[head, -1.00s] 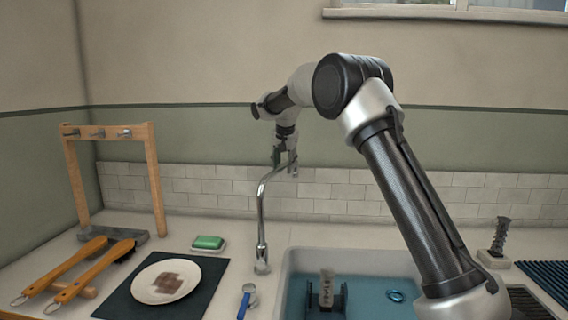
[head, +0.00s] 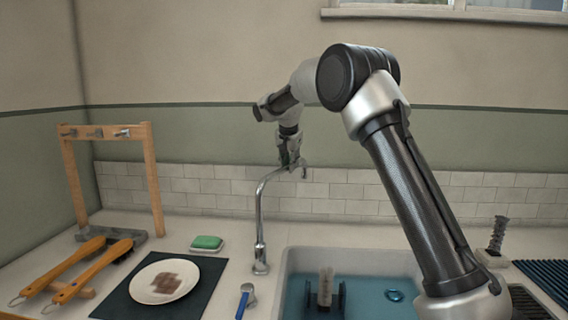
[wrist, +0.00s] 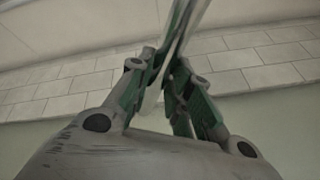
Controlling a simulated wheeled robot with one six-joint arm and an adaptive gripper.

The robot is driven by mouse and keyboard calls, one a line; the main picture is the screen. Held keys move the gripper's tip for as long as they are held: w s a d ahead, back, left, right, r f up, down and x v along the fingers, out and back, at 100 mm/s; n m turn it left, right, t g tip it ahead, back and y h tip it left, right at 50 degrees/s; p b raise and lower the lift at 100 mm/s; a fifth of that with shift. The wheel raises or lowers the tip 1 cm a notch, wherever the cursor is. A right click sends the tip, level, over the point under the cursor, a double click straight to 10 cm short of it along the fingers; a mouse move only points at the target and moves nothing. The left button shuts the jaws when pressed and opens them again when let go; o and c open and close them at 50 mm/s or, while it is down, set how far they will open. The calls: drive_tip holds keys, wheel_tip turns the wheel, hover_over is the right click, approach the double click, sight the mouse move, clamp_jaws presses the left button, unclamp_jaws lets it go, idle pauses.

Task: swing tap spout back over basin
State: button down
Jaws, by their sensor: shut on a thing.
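The chrome tap spout (head: 262,205) rises from the counter at the basin's left rim and bends over to the right at its top. My gripper (head: 291,164) is at the upper, bent end of the spout. In the wrist view my gripper (wrist: 165,85) has its green-padded fingers on either side of the shiny spout tube (wrist: 182,35), shut on it. The spout's outlet shows just right of the fingers in the head view. The basin (head: 350,262) holds blue water and lies to the right of the tap base.
A brush (head: 326,284) stands in a dark holder in the basin, with a blue ring (head: 394,295) beside it. A tiled wall stands behind.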

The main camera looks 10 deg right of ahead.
drive_tip(key=s+d+m+g+h, duration=0.1)
drive_tip(key=s+d+m+g, duration=0.1)
drive_tip(key=s+m, duration=0.4)
drive_tip(key=s+d+m+g+h, duration=0.2)
drive_tip(key=s+m, duration=0.5)
drive_tip(key=s, duration=0.7)
drive_tip(key=shift+s+d+h, duration=0.15)
drive_tip(key=shift+d+h, duration=0.15)
drive_tip(key=shift+d, duration=0.15)
drive_tip(key=shift+s, duration=0.1)
drive_tip(key=c, duration=1.3)
unclamp_jaws()
drive_tip(key=v, duration=1.2)
